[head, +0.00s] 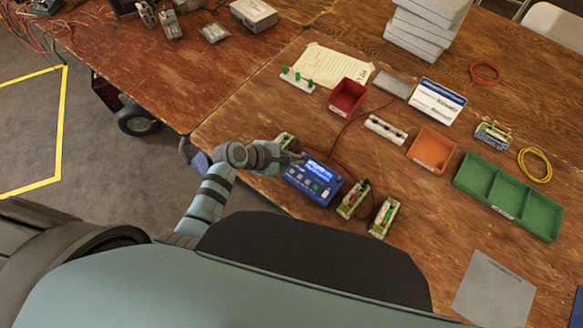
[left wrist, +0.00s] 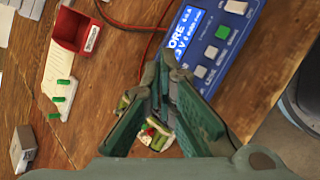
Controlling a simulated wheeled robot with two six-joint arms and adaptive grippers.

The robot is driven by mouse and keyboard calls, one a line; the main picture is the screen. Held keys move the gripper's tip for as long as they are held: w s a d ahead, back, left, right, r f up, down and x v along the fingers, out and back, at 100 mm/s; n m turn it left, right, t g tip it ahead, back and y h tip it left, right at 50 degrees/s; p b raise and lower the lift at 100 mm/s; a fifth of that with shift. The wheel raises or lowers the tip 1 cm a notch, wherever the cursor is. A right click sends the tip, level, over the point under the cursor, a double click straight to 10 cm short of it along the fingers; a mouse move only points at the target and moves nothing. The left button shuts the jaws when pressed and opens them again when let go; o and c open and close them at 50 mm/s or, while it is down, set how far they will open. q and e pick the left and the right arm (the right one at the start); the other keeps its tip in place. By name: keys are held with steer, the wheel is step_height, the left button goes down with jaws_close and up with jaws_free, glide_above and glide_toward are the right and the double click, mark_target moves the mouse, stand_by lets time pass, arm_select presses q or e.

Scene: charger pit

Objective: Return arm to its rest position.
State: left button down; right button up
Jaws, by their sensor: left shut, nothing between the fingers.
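My left arm reaches in from the left in the head view. Its gripper (head: 292,158) is beside the left edge of the blue charger (head: 314,181), over the wooden table (head: 240,128). In the left wrist view the gripper (left wrist: 161,70) is shut with nothing between its fingers, and the charger (left wrist: 215,35) with its lit screen lies just beyond the fingertips. A green and cream battery module (left wrist: 155,138) is partly hidden behind the fingers; it also shows in the head view (head: 284,140). My right gripper is not in view.
Two more modules (head: 353,199) (head: 384,217) stand right of the charger. A red bin (head: 347,96), an orange tray (head: 432,149) and a green divided tray (head: 508,197) are farther right. Red cables (head: 345,130) run near the charger. Floor lies left of the table.

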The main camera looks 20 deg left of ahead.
arm_select(q)
steer(key=s+a+r+m+g+y, duration=0.1)
steer(key=s+a+r+m+y, duration=0.15)
steer(key=s+a+m, duration=0.45)
steer(key=s+a+r+m+g+y, duration=0.1)
steer(key=s+a+r+m+y, duration=0.15)
steer(key=s+m, duration=0.5)
steer(key=s+a+r+m+g+y, duration=0.1)
steer(key=s+a+r+m+y, duration=0.2)
steer(key=s, duration=0.6)
step_height(320, 180, down, 23)
steer(key=s+a+g+b, duration=0.1)
steer(key=a+b, duration=0.2)
steer(key=s+f+g+b, duration=0.1)
steer(key=s+f+b, duration=0.1)
steer(key=s+f, duration=1.2)
steer(key=shift+s+a+f+m+h+b, duration=0.2)
steer(key=shift+a+f+m+h+b, duration=0.15)
steer(key=shift+f, duration=0.4)
